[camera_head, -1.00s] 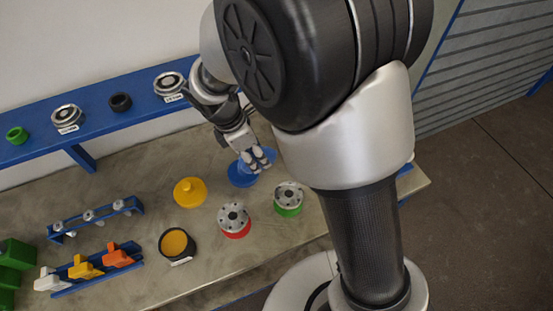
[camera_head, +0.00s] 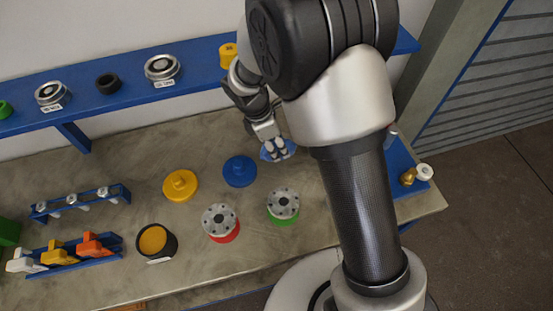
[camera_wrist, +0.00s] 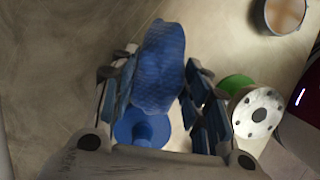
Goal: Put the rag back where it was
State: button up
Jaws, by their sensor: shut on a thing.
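The rag is a blue, textured cloth (camera_wrist: 160,68) between the fingers of my gripper (camera_wrist: 158,95) in the wrist view. My gripper is shut on it. In the head view my gripper (camera_head: 276,148) is above the workbench, right of and behind the blue knobbed lid, with a bit of the blue rag (camera_head: 272,156) showing under the fingertips. Most of the rag is hidden there by the fingers.
A blue lid (camera_head: 240,171), a yellow lid (camera_head: 180,185), a red-based flange (camera_head: 221,222) and a green-based flange (camera_head: 283,206) stand on the bench. A black cup (camera_head: 155,241) is at front left. A blue shelf (camera_head: 200,78) runs along the wall.

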jog(key=shift+f+b, duration=0.85)
jog(key=shift+f, duration=2.2)
jog(key=shift+f, duration=0.1)
jog(key=shift+f, duration=0.15)
jog(key=o, duration=0.9)
jog(key=shift+o, duration=0.2)
